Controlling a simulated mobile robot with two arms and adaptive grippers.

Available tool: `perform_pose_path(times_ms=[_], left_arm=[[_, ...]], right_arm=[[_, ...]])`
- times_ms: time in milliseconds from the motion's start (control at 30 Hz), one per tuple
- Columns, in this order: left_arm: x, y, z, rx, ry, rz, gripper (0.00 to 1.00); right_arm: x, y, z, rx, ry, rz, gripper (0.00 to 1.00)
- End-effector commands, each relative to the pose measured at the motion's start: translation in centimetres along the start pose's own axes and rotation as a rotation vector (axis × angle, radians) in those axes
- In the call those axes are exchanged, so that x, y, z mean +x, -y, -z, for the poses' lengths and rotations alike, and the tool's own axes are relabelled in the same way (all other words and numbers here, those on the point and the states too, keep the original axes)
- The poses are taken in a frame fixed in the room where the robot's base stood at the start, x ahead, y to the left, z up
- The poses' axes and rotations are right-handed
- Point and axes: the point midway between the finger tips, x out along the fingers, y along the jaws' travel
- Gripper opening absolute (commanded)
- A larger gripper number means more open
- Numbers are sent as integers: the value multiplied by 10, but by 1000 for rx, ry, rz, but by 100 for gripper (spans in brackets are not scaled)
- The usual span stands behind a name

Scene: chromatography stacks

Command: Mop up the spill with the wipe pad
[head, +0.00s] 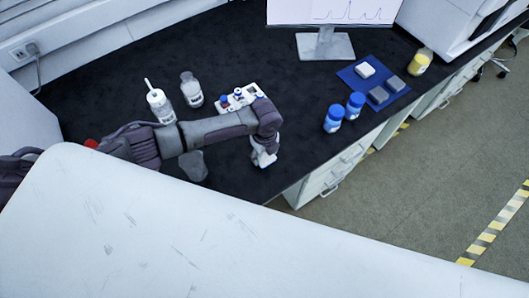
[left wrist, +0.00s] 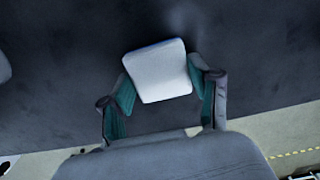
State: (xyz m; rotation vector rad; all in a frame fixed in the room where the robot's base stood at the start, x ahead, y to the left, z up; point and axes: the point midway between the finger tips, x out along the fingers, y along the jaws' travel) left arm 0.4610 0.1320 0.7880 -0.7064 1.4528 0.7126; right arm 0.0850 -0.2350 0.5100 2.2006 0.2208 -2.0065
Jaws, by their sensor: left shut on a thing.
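My left gripper (head: 263,163) reaches over the dark bench top. In the left wrist view its two fingers (left wrist: 160,90) are shut on a white, square wipe pad (left wrist: 158,70), one finger on each side. In the head view the gripper and my arm largely hide the pad. Whether the pad touches the bench cannot be told. I cannot clearly make out the spill; a faint lighter patch (left wrist: 182,20) shows on the dark surface beyond the pad in the left wrist view. My right gripper is not in view.
A white squeeze bottle (head: 160,107), a clear bottle (head: 191,90) and a vial rack (head: 224,104) stand behind my arm. Two blue-capped bottles (head: 334,119) (head: 355,106) and a blue mat (head: 349,76) with blocks are to the right. The bench's front edge (head: 318,167) is close to the gripper.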

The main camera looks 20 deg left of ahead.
Motion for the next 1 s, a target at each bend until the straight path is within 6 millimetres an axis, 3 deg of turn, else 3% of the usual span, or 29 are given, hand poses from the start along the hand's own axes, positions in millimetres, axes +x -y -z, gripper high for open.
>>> perform_pose_path(times_ms=[700,1000], left_arm=[[-68,0,0,0,0,0,43],[-70,0,0,0,0,0,43]], right_arm=[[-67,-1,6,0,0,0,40],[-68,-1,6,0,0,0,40]])
